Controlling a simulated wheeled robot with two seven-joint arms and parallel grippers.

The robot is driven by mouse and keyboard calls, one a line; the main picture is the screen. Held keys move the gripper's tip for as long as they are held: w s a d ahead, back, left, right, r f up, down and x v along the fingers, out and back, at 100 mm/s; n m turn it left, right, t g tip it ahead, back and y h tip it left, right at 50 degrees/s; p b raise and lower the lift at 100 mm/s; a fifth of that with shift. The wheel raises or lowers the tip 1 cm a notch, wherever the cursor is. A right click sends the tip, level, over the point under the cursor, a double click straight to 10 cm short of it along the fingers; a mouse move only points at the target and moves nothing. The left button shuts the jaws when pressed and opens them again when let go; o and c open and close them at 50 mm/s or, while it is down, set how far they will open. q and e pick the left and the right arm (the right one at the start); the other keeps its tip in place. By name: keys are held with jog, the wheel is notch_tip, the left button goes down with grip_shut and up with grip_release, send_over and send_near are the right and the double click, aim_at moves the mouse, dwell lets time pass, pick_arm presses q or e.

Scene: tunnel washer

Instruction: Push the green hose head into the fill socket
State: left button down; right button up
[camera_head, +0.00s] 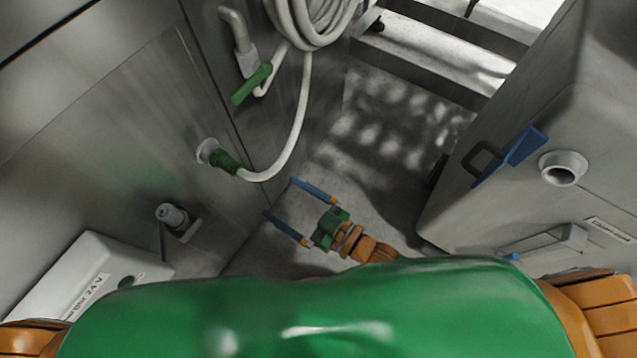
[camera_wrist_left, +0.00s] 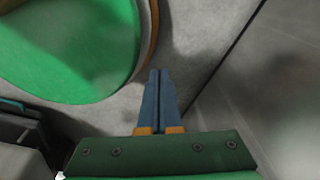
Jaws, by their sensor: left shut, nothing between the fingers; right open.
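The green hose head (camera_head: 225,161) is in the head view, at the left, on the end of a white hose (camera_head: 291,150). It meets a pale round socket (camera_head: 204,149) on the steel wall panel. I cannot tell how deep it sits in it. My right gripper (camera_head: 280,197) is open and empty, its two blue fingers apart, below and right of the hose head and not touching it. My left gripper (camera_wrist_left: 160,73) shows only in the left wrist view, its blue fingers shut together with nothing between them.
A green valve lever (camera_head: 252,84) and a coiled hose (camera_head: 312,18) are above. A white box (camera_head: 78,268) and a metal fitting (camera_head: 176,218) are at lower left. A cabinet at right carries a blue handle (camera_head: 510,156) and a round pipe opening (camera_head: 563,168). Floor between is clear.

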aim_at(240, 172)
jog(key=shift+y, duration=0.3)
jog(key=b+x, duration=0.1)
jog(key=x, duration=0.2)
jog(key=b+x, duration=0.2)
jog(key=x, duration=0.2)
jog(key=b+x, duration=0.2)
jog(key=x, duration=0.2)
jog(key=shift+a+r, duration=0.15)
jog(key=shift+r, duration=0.25)
jog(key=shift+w+a+b, duration=0.2)
jog(key=shift+a+b, duration=0.1)
jog(key=shift+b, duration=0.1)
jog(key=shift+w+a+r, duration=0.15)
jog(key=shift+w+a, duration=0.05)
jog(key=shift+a, duration=0.05)
pick_arm(q)
jog(key=f, duration=0.1)
jog(key=w+a+f, duration=0.1)
jog(key=f, duration=0.1)
jog(key=a+f, duration=0.1)
jog(key=f, duration=0.1)
jog(key=shift+w+a, duration=0.1)
jog(key=shift+w, duration=0.15)
pick_arm(e)
grip_shut()
pick_arm(q)
jog(key=shift+r, duration=0.1)
pick_arm(e)
jog(key=shift+s+d, duration=0.1)
jog(key=shift+d, duration=0.1)
